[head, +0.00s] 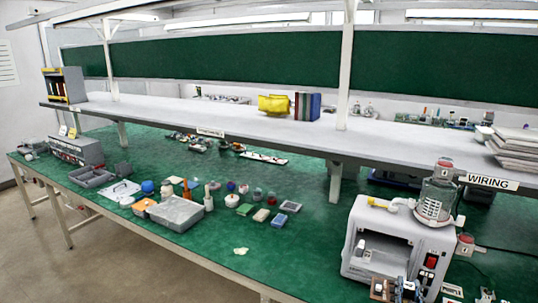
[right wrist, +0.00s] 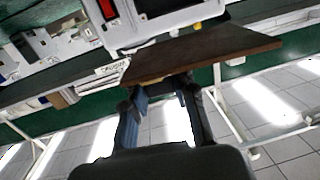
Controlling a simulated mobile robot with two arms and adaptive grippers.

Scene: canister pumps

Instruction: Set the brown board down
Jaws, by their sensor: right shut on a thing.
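The brown board (right wrist: 205,52) is a flat, dark brown slab. In the right wrist view it lies across the tips of my right gripper (right wrist: 162,88), whose two fingers are shut on its near edge. The board is tilted in that view, in front of a white machine. I cannot tell there whether the board touches the table. My left gripper is not in view.
The white machine (head: 398,238) with a glass canister (head: 436,198) stands right on the green table (head: 290,262). Trays, bottles and small boxes crowd the table's left and middle. A grey shelf (head: 260,129) runs above. The green surface left of the machine is mostly clear.

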